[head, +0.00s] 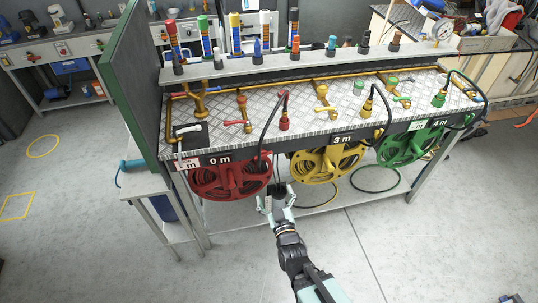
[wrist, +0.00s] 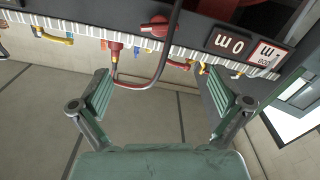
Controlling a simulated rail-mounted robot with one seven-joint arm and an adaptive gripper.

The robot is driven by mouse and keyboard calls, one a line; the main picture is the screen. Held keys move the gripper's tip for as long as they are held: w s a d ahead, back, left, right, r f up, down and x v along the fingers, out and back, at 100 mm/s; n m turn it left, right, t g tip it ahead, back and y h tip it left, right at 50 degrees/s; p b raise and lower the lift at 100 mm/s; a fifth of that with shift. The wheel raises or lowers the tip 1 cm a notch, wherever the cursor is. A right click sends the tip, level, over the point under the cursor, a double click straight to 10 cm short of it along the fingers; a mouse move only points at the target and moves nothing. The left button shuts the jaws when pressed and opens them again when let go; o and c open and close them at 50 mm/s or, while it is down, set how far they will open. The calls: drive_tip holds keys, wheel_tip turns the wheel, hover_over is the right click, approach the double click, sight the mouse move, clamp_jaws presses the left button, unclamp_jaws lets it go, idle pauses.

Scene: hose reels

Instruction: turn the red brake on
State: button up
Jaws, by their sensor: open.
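The red hose reel (head: 232,179) hangs under the bench front, below the "0 m" sign (head: 220,160). In the wrist view a red knob (wrist: 158,27), which looks like the red brake, sits on the dark front panel beside the upside-down "0 m" sign (wrist: 230,41). I cannot make this knob out clearly in the head view. My gripper (head: 278,195) is in front of the bench, to the right of the red reel. In the wrist view my gripper (wrist: 160,86) has its fingers wide apart, with nothing held. The knob is beyond the fingertips, apart from them.
A dark red hose (wrist: 165,65) loops past the knob, between it and my gripper. A yellow reel (head: 327,163) and a green reel (head: 408,146) hang farther right. A green board (head: 134,75) stands at the bench's left end. The floor in front is clear.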

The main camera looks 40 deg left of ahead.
sight(264, 156)
drive_tip(key=b+x, duration=0.6)
drive_tip(key=x, duration=1.1)
drive_tip(key=shift+w, duration=0.25)
drive_tip(key=c, duration=1.1)
